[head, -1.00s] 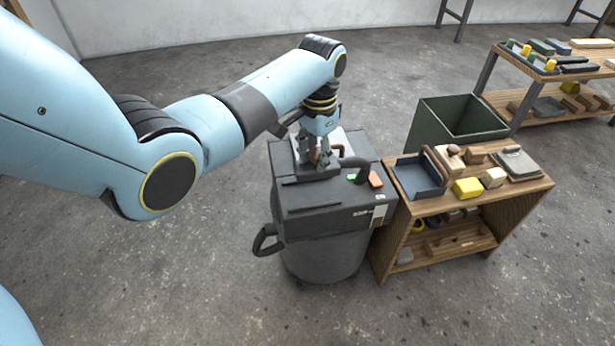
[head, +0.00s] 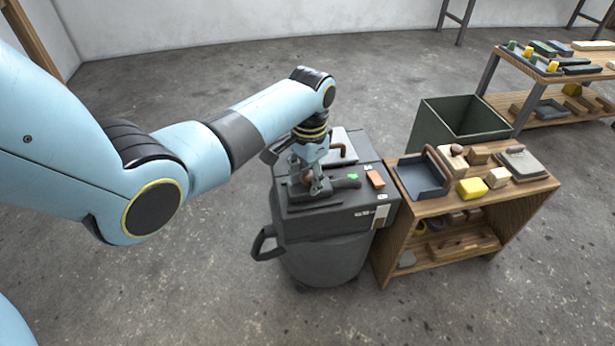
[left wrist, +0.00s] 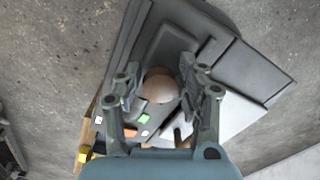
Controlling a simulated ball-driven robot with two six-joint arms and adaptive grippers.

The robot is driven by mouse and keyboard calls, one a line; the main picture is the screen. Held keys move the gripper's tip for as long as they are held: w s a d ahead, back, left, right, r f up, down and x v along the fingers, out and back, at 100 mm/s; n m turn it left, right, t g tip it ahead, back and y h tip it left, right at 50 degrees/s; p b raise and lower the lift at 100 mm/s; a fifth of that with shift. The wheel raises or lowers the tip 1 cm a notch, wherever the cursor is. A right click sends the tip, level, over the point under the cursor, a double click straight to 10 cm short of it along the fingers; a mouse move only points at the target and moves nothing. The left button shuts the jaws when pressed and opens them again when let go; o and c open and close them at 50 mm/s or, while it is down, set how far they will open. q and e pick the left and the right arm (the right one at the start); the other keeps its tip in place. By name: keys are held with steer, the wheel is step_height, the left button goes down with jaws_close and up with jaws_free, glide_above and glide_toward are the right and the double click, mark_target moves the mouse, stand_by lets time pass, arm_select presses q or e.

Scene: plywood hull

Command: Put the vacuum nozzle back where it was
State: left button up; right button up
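The dark grey vacuum nozzle (head: 345,183) lies low over the front-left part of the lid of the grey shop vacuum (head: 325,222). A round brown knob (head: 307,176) stands up from it. My left gripper (head: 308,180) points down from above with one finger on each side of this knob. In the left wrist view the knob (left wrist: 159,85) fills the gap between the finger pads (left wrist: 160,88). Whether the nozzle's underside touches the lid is hidden. My right gripper is not in view.
A wooden bench (head: 410,212) with a dark tray (head: 422,176) and several blocks stands close at the vacuum's right. A dark open bin (head: 425,125) stands behind it. The floor at front and left is free.

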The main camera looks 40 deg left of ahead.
mark_target(309, 176)
arm_select(q)
steer(key=shift+o, duration=1)
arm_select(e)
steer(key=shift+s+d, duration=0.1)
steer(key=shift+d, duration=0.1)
arm_select(q)
steer(key=shift+r, duration=0.25)
step_height(309, 176, up, 7)
steer(key=p, duration=0.3)
steer(key=shift+w, duration=0.15)
step_height(309, 176, up, 5)
steer(key=shift+f+p, duration=0.1)
steer(key=shift+p, duration=0.9)
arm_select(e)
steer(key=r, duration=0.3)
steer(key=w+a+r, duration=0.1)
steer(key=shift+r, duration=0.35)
